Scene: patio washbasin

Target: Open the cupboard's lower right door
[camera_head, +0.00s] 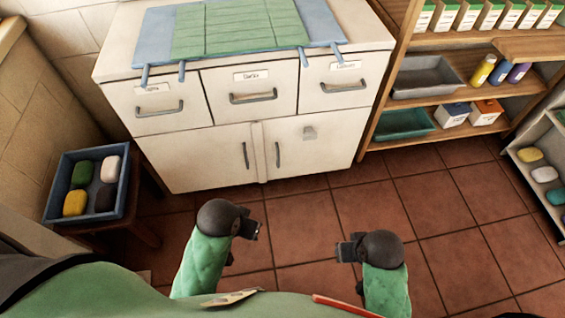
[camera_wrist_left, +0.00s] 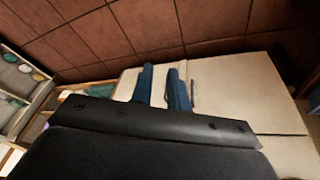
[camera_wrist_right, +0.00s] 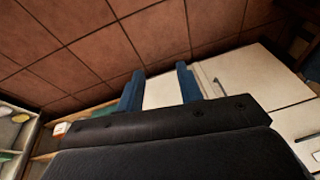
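The white cupboard (camera_head: 222,88) stands ahead, with three drawers above two lower doors. My right gripper (camera_head: 343,248) is open wider and empty (camera_wrist_right: 160,88). Both are over the floor, apart from the doors.
A stool with a blue tray (camera_head: 124,200) of several soaps stands at the left. An open wooden shelf (camera_head: 430,100) with bins, bottles and boxes stands right of the cupboard. A low rack (camera_head: 535,190) is at the far right. Tiled floor (camera_head: 415,200) before the cupboard is clear.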

